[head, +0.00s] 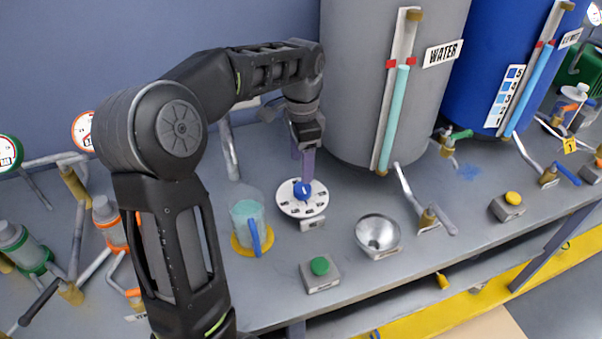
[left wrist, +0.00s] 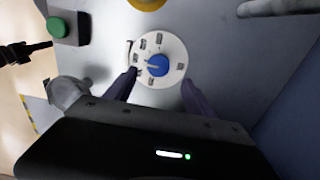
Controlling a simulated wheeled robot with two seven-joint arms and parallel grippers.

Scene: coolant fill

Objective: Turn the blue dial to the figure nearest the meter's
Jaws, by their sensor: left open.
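The blue dial (head: 302,190) sits in the middle of a round white plate (head: 290,207) with several small dark-marked figures around it. In the left wrist view the blue dial (left wrist: 158,66) shows a light pointer mark, but the figures are too small to read. My left gripper (head: 303,168) points down at the dial. In the left wrist view its two purple fingers (left wrist: 159,82) are apart, one on each side of the knob, with no contact visible. Round meters show at the left, one green-rimmed (head: 9,153) and one orange-rimmed (head: 84,131), partly behind my arm. Their readings are not legible.
A beaker with teal liquid (head: 246,214) stands left of the dial. The grey WATER tank (head: 350,80) rises behind. A dark part shows at the left wrist view's left edge.

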